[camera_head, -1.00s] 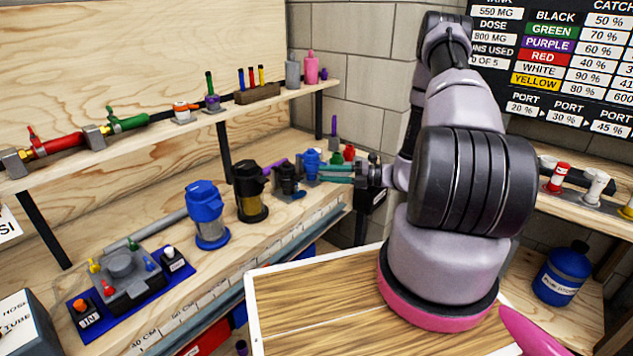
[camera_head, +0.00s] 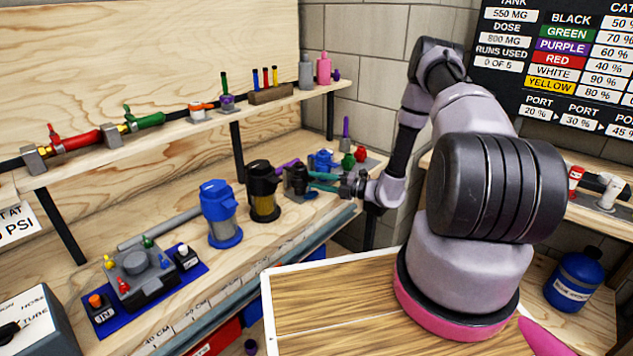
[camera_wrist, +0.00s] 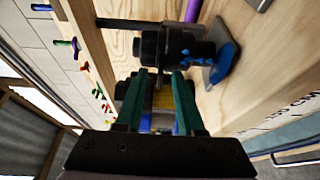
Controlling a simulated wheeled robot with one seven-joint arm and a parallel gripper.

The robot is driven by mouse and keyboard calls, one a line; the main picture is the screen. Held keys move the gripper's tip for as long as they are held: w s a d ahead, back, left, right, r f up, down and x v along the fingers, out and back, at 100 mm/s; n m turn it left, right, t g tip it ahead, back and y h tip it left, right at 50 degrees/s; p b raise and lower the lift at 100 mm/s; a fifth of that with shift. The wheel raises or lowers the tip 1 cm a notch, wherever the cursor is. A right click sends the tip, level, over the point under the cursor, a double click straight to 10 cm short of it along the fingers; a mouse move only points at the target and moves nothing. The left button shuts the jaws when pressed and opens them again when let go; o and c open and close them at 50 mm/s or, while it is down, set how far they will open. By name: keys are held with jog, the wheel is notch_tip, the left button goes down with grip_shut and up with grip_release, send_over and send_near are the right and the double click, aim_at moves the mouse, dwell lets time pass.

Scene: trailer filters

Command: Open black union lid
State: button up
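The black union (camera_head: 296,179) stands on the lower wooden bench, at the end of a purple pipe (camera_head: 287,165). In the wrist view its dark round body (camera_wrist: 175,48) lies just beyond the fingertips, near a blue lever (camera_wrist: 222,70) on a grey plate. My gripper (camera_head: 313,181) has two teal fingers and reaches the union from the right. In the wrist view the fingers (camera_wrist: 160,76) are apart, with dark parts and a yellow patch visible between them. I cannot tell whether they touch the union. The lid's outline is unclear.
A black canister (camera_head: 263,190) and a blue canister (camera_head: 219,213) stand left of the union. A blue valve (camera_head: 324,161), green and red pieces stand behind my gripper. The upper shelf (camera_head: 180,131) runs above. A white-edged wooden table (camera_head: 300,300) is in front.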

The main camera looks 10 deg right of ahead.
jog(key=shift+w+a, duration=0.1)
jog(key=shift+a, duration=0.15)
jog(key=shift+c, duration=0.3)
grip_shut()
dwell(1.0)
